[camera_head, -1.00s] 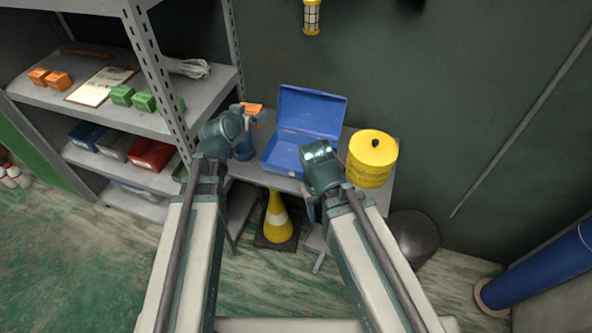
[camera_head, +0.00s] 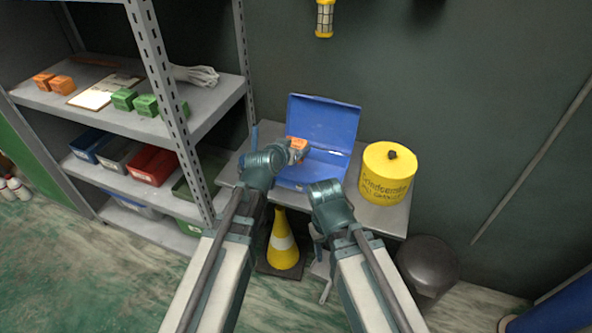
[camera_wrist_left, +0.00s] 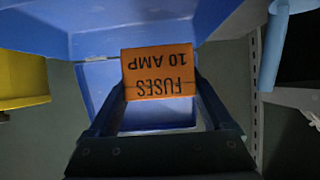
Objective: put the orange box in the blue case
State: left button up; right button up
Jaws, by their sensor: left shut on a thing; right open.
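The orange box (camera_head: 298,148) is held in my left gripper (camera_head: 291,153), at the left part of the open blue case (camera_head: 326,122). In the left wrist view the orange box (camera_wrist_left: 159,73) shows the upside-down print "FUSES 10 AMP" between the two fingers (camera_wrist_left: 160,95), with the blue case (camera_wrist_left: 110,35) around and behind it. I cannot tell whether the box touches the case floor. The case lid stands up at the back. My right gripper (camera_head: 318,240) is low in front of the table, mostly hidden behind its own wrist, and holds nothing visible.
A yellow round canister (camera_head: 388,175) stands right of the case on the small grey table (camera_head: 385,217). A yellow cone (camera_head: 283,245) stands below. A shelf (camera_head: 200,120) at left holds two orange boxes (camera_head: 52,82), green boxes (camera_head: 135,102) and bins.

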aim_at(294, 172)
pick_arm(q)
jog(key=shift+f+b, duration=2.8)
jog(key=shift+f, duration=0.6)
jog(key=shift+r, duration=0.15)
jog(key=o, duration=1.2)
jog(key=shift+s, duration=0.1)
